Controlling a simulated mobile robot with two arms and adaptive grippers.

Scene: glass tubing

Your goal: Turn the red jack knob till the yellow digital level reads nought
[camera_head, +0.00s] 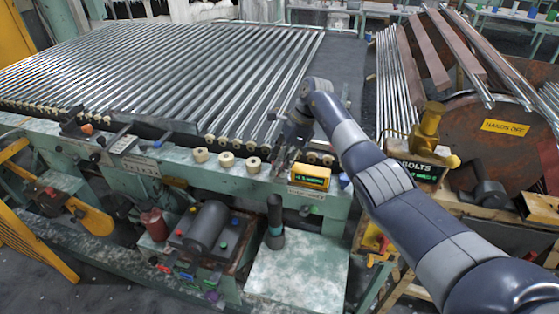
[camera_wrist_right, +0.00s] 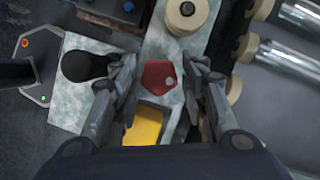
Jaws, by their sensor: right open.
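The red jack knob (camera_wrist_right: 158,77) is a faceted red knob with a pale spot, seen in the right wrist view between the fingers of my right gripper (camera_wrist_right: 160,66). The gripper is open, with one finger on each side of the knob and a gap visible at both sides. In the head view my right gripper (camera_head: 282,164) points down over the bench rail and hides the knob. The yellow digital level (camera_head: 312,177) sits on the rail just right of the gripper. Its display shows green digits too small to read. Its yellow top also shows in the wrist view (camera_wrist_right: 146,124). My left gripper is not in view.
Several cream rollers (camera_head: 226,159) stand along the green rail (camera_head: 255,178) left of the gripper. Glass tubes (camera_head: 200,70) cover the bed behind. A dark upright post (camera_head: 274,205) rises below the gripper. A bolts box (camera_head: 425,168) stands right of my arm.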

